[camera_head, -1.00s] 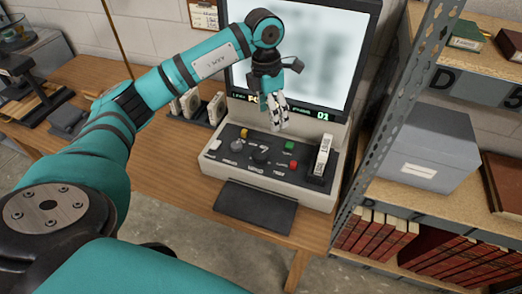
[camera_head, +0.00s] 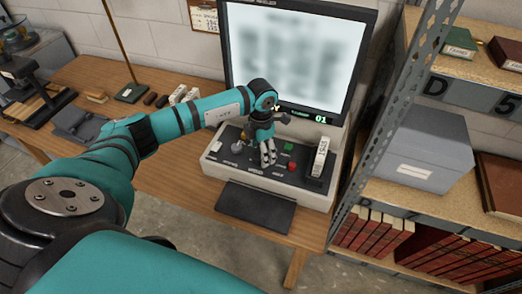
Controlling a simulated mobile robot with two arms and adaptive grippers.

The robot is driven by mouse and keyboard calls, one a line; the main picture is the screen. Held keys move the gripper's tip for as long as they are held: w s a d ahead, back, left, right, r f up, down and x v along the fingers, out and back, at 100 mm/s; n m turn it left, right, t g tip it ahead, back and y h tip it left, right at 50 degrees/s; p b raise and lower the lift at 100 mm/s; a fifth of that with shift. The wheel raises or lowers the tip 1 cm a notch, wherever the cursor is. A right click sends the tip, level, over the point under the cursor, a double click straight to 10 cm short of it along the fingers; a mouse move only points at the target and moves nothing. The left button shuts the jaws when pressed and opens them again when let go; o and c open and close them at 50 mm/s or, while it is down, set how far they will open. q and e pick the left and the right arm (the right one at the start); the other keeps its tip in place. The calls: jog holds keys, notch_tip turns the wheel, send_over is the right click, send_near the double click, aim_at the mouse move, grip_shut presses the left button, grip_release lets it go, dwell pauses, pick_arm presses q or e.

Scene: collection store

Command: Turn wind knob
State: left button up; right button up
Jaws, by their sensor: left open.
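The reader machine (camera_head: 316,201) stands on the wooden table, with a dark control panel (camera_head: 224,159) below its lit screen (camera_head: 296,55). The panel carries a grey round knob (camera_head: 237,147), a green button (camera_head: 288,147) and a red button (camera_head: 292,166). The black knob in the middle of the panel is largely hidden behind my left gripper, and its label cannot be read. My left gripper (camera_head: 268,159) points down over that knob, open, its fingers low over the panel. I cannot tell whether they touch the knob. My right gripper is out of view.
A white upright label block (camera_head: 320,157) stands at the panel's right end. A metal shelf post (camera_head: 394,115) rises close to the right, with a grey box (camera_head: 427,150) behind it. A black pad (camera_head: 256,205) lies before the machine. Small objects lie left on the table.

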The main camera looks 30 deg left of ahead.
pick_arm(q)
jog(key=shift+f, duration=0.7)
jog(key=c, duration=1.2)
jog(key=shift+o, duration=0.2)
jog(key=shift+f+m+b, duration=0.15)
jog(key=shift+m+b, duration=0.75)
jog(key=shift+b, duration=0.25)
jog(key=m+b, duration=0.3)
jog(key=shift+m, duration=0.3)
jog(key=m+b, duration=0.3)
jog(key=shift+m, duration=0.3)
jog(key=m+b, duration=0.3)
jog(key=m, duration=0.1)
jog(key=shift+s+b, duration=0.1)
jog(key=shift+b, duration=0.3)
jog(key=shift+r+m+b, duration=0.2)
jog(key=shift+m+b, duration=1)
jog(key=shift+m, duration=1.1)
